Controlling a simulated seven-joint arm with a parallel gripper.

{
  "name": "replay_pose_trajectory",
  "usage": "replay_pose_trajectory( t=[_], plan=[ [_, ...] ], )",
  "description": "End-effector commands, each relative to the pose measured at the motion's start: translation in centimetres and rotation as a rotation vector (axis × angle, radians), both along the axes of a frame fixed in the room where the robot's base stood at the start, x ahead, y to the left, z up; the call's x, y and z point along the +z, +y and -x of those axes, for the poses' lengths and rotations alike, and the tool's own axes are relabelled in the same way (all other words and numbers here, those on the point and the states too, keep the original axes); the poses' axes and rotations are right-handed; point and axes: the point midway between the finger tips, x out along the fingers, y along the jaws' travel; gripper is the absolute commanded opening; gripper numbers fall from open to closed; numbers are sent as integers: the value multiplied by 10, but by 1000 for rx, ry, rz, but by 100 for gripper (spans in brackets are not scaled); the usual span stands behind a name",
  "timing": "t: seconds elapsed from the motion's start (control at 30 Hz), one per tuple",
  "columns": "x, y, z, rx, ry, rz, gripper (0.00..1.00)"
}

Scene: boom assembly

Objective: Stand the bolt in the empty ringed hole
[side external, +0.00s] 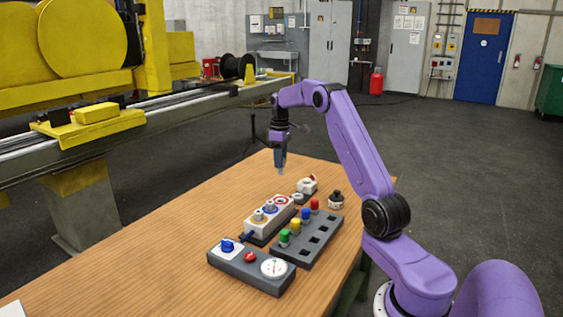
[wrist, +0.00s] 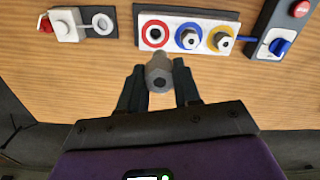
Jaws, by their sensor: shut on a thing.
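My gripper (wrist: 160,88) is shut on a grey bolt (wrist: 158,70), which sits between the two fingers in the wrist view. In the side view my gripper (side external: 281,168) hangs above the far part of the table, clear of the white block. The white block (wrist: 206,51) has three ringed holes. The red-ringed hole (wrist: 155,34) is empty with a dark centre, just ahead of the held bolt in the wrist view. The blue-ringed hole (wrist: 189,38) and yellow-ringed hole (wrist: 221,39) each hold a bolt. The block also shows in the side view (side external: 258,229).
A grey panel (side external: 240,270) with a blue switch, red button and dial stands at the near end. Beside the block is a dark rack (side external: 316,244) with coloured pegs. A small white box (side external: 307,184) and a black knob (side external: 336,196) stand farther back. The table's left is clear.

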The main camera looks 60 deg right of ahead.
Motion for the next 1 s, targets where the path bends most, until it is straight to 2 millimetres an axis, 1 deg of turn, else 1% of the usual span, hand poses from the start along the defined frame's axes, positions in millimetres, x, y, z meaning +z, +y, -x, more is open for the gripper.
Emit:
replay_pose_trajectory(
  t=[0.13, 0.4, 0.67, 1.0],
  plan=[
    [-3, -10, -5, 0, -1, 1, 3],
    [-43, -9, -4, 0, 2, -1, 3],
    [-59, -10, -5, -1, 0, 0, 3],
    [-87, -9, -5, 0, 0, 0, 3]
  ],
)
